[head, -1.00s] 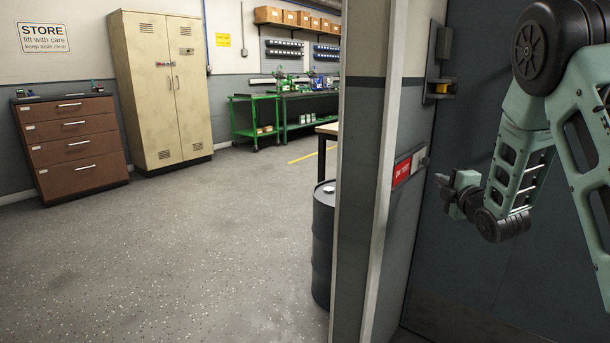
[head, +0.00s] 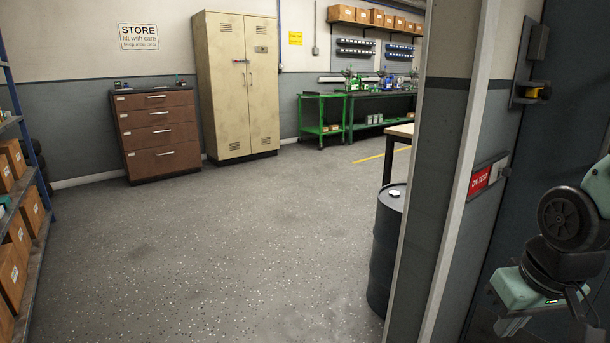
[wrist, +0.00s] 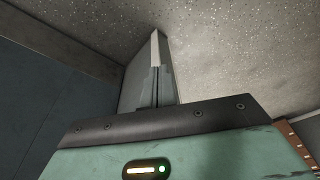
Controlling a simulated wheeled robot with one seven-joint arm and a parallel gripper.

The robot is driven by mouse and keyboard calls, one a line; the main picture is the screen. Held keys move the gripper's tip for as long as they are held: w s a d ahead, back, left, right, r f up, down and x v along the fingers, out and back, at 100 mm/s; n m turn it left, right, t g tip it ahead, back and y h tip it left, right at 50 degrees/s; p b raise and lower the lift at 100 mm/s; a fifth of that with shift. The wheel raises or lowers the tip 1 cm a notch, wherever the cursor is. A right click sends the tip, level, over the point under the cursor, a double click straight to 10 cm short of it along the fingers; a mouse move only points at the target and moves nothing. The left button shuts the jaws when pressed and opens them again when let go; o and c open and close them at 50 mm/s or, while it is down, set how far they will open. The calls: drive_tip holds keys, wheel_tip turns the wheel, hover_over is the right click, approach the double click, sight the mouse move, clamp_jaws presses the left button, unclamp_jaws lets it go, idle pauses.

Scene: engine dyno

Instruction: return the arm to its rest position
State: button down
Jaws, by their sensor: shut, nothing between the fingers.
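My gripper (wrist: 157,88) shows in the wrist view with its two grey fingers together and nothing between them. It points at speckled floor, with a dark panel to its left. In the head view my green and black arm is folded low at the right edge, in front of the dark door panel (head: 545,130). The fingers cannot be made out clearly in the head view, and part of the arm is cut off by the frame.
A grey wall post (head: 440,180) stands left of my arm, with a black drum (head: 384,255) beside it. A red sign (head: 479,181) is close to the arm. A shelf with boxes (head: 22,235) is at left; a brown drawer unit (head: 157,135) and beige cabinet (head: 237,90) stand behind open floor.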

drive_tip(key=s+a+r+n+g, duration=0.2)
drive_tip(key=s+a+n, duration=0.6)
drive_tip(key=s+a, duration=0.7)
wheel_tip(320, 180, up, 20)
drive_tip(key=w+a+p, duration=0.1)
drive_tip(key=w+p, duration=0.1)
drive_tip(key=p, duration=1.8)
drive_tip(key=shift+w+a+r+m, duration=0.15)
drive_tip(key=shift+w+m, duration=0.2)
drive_tip(key=shift+m, duration=0.05)
